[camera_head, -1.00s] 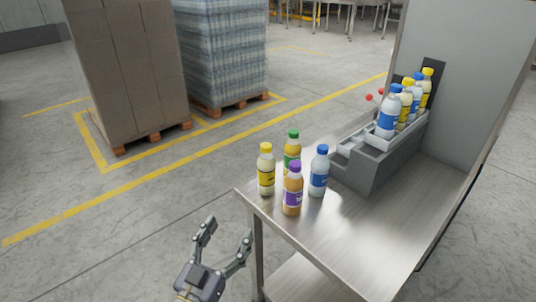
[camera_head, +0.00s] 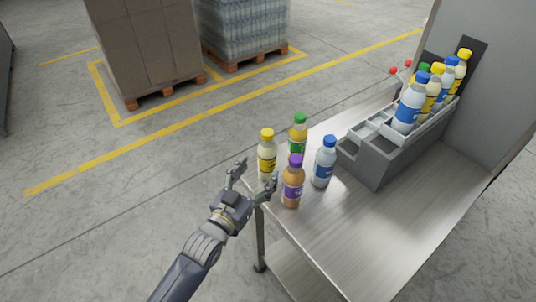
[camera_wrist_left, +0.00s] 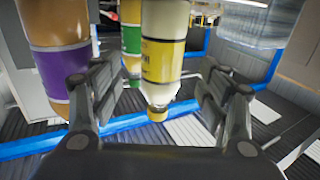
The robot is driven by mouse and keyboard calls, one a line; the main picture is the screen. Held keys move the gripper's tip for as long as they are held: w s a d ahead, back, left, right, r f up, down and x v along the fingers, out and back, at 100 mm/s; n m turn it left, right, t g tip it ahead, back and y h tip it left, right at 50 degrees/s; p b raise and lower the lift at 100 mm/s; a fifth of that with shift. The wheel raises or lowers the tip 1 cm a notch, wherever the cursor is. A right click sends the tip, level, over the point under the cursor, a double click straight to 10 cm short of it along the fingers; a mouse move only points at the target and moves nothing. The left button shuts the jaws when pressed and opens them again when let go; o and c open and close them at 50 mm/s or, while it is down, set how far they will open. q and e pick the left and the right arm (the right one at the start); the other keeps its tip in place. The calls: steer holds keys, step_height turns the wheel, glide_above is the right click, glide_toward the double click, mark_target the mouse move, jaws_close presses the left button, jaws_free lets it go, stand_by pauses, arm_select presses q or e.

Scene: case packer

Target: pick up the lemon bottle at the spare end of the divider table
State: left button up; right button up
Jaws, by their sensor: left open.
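The lemon bottle (camera_head: 267,155), pale with a yellow cap and yellow label, stands upright at the near-left corner of the steel table (camera_head: 345,232). In the left wrist view the lemon bottle (camera_wrist_left: 163,50) appears upside down, lined up in the gap between the fingers. My left gripper (camera_head: 256,173) is open and empty, just left of the bottle in the head view. One finger is close to the purple-capped bottle (camera_head: 292,183); I cannot tell whether they touch. My right gripper is not in view.
A green-capped bottle (camera_head: 298,136) and a blue-capped bottle (camera_head: 324,163) stand close by. A grey divider (camera_head: 372,163) holds several bottles further right. The table's front is clear. Loaded pallets (camera_head: 152,96) stand on the floor behind.

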mark_target(262, 164)
arm_select(q)
steer(key=shift+x, duration=0.8)
steer(key=shift+p+x, duration=0.4)
steer(key=shift+x, duration=2.1)
steer(key=shift+a, duration=0.1)
steer(key=c, duration=1.4)
